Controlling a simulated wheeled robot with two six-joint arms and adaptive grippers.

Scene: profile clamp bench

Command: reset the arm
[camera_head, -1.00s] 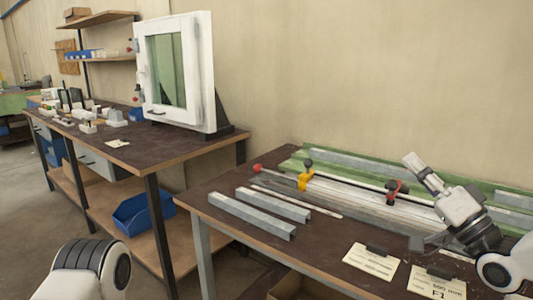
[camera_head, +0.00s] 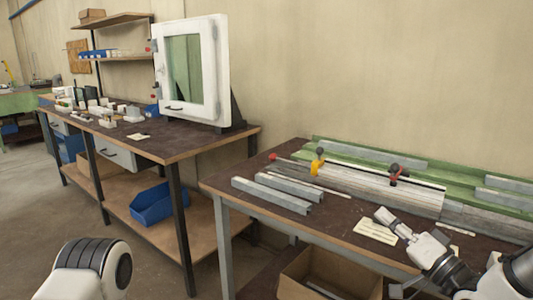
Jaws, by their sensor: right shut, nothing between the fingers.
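My right arm comes in from the lower right, over the front edge of the profile clamp bench (camera_head: 222,186). My right gripper (camera_head: 382,215) is shut and empty, pointing up and left, close to a paper card (camera_head: 376,231) on the bench. My left arm shows only as a white and black link at the bottom left; its gripper is not in view. Two grey metal profiles (camera_head: 272,196) lie side by side on the bench, left of the right gripper. Behind them is the clamp fixture (camera_head: 370,184) with a yellow clamp (camera_head: 317,166) and a red-handled clamp (camera_head: 397,173).
A green rail (camera_head: 440,173) holding grey profiles runs along the back of the bench. An open cardboard box (camera_head: 292,289) stands below the front edge. On the left, another workbench (camera_head: 170,157) carries a white window frame (camera_head: 222,75) and small parts; a blue bin (camera_head: 152,206) sits beneath.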

